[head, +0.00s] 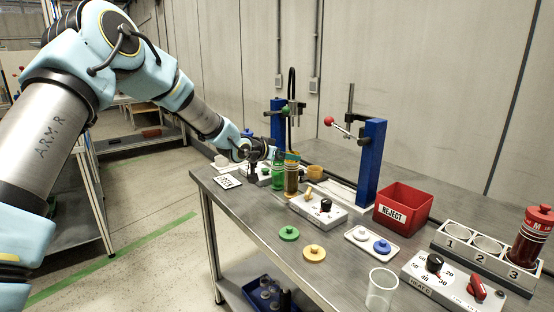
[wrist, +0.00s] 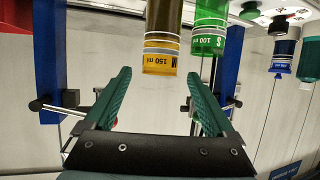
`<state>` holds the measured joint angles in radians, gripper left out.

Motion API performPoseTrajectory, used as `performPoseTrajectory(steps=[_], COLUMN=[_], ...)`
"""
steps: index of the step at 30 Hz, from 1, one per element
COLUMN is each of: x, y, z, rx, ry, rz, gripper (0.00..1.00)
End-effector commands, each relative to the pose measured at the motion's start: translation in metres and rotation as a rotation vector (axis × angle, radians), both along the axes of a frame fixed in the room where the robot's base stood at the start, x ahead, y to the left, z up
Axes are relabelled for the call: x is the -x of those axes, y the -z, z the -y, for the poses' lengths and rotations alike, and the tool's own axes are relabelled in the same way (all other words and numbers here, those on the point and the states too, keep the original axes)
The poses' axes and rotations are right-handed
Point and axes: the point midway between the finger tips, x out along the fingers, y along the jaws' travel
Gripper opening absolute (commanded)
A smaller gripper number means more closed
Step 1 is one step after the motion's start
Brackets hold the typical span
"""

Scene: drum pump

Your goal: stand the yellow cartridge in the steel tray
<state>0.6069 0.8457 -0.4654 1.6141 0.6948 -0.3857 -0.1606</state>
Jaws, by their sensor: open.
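The yellow cartridge (head: 291,178), an amber cylinder, stands upright on the bench in the head view. It also shows in the wrist view (wrist: 162,45), labelled M 150 ml. My gripper (head: 276,154) is close beside its upper end. In the wrist view my gripper (wrist: 159,74) is open and empty, with the cartridge's end in the gap near the fingertips. I cannot tell whether they touch. A green cartridge (head: 278,170) stands just beside the yellow one; it reads S 100 ml in the wrist view (wrist: 208,28). I cannot tell for sure which item is the steel tray.
A shallow pale tray (head: 350,235) holds a white and a blue lid. A metal rack (head: 447,244) with numbered wells holds a red cartridge (head: 530,238) in well 3. A red REJECT bin (head: 403,207), blue press (head: 371,163), control boxes and a clear cup (head: 381,290) occupy the bench.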

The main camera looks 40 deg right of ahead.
Motion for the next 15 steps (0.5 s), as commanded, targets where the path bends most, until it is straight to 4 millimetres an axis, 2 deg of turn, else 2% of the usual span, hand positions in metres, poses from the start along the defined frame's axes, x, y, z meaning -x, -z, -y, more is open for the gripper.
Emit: performPoseTrajectory(steps=[3,6,15], x=[0.003,0.006,0.009], y=[-0.007,-0.012,-0.016], z=[-0.02,-0.03,-0.039], rx=[0.0,0.0,-0.001], ry=[-0.002,-0.001,0.001], rz=[0.002,0.001,0.0], gripper=[0.89,0.89,0.89])
